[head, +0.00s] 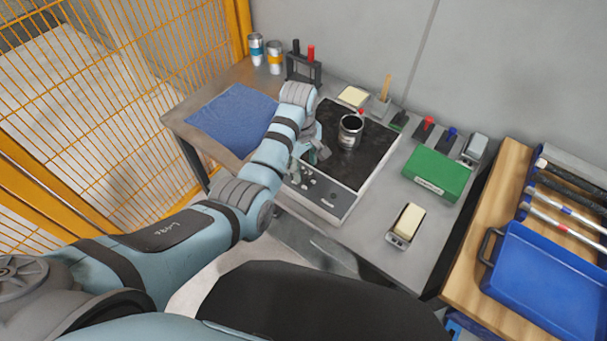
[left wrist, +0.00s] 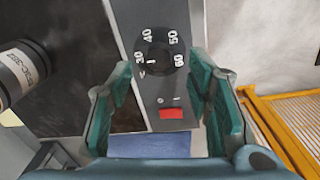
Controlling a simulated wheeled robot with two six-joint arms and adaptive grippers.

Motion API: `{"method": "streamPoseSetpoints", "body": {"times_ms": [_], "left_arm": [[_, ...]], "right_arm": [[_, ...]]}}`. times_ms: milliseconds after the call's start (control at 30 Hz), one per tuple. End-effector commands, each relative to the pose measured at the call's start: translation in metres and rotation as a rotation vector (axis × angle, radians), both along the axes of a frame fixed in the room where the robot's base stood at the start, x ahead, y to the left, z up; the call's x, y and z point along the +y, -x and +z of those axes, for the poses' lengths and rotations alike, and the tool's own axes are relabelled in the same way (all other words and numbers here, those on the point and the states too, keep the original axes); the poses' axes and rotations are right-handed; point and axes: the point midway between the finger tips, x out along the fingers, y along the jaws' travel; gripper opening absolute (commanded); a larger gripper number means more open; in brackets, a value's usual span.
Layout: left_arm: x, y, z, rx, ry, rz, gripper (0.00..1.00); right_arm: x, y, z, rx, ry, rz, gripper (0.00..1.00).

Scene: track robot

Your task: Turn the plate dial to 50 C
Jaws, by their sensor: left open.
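The plate (head: 373,160) is a dark slab in a pale frame on the workbench, with a control panel (head: 318,191) along its front edge. In the left wrist view the black round dial (left wrist: 157,50) has white numbers 30, 40, 50 and 60 around it. A small light mark shows on the dial's lower left, by the 30 end; its exact setting is hard to read. My left gripper (left wrist: 160,70) is open, its green fingers on either side of the dial's lower part in this view. Contact cannot be told. My right gripper is not in view.
A red switch (left wrist: 171,113) sits beside the dial. A metal can (head: 350,131) stands on the plate. A blue cloth (head: 233,119) lies left of it, a green box (head: 437,173) right. An orange fence (head: 120,90) bounds the left; a blue tray (head: 550,280) is at right.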

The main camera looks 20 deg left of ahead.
Motion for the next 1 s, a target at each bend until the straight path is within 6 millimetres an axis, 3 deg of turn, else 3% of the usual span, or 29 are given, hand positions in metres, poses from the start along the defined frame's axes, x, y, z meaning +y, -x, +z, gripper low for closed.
{"method": "streamPoseSetpoints", "body": {"times_ms": [33, 100, 200, 533, 833, 1000], "left_arm": [[0.000, 0.000, -0.016, 0.002, 0.000, 0.000, 0.46], [0.000, -0.001, -0.030, 0.001, -0.001, 0.000, 0.46], [0.000, -0.002, -0.040, -0.001, -0.001, 0.001, 0.46], [-0.001, -0.002, -0.044, -0.002, 0.000, 0.000, 0.46], [-0.001, -0.002, -0.044, -0.001, 0.000, 0.000, 0.00], [-0.001, -0.002, -0.044, -0.001, 0.000, -0.005, 0.00]], "right_arm": [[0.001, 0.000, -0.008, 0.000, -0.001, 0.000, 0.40], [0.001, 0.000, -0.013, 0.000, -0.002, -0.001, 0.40], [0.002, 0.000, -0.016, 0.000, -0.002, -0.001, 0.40], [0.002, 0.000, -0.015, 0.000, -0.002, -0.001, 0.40], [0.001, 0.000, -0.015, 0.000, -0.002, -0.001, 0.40], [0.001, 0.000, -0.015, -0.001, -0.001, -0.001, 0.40]]}}
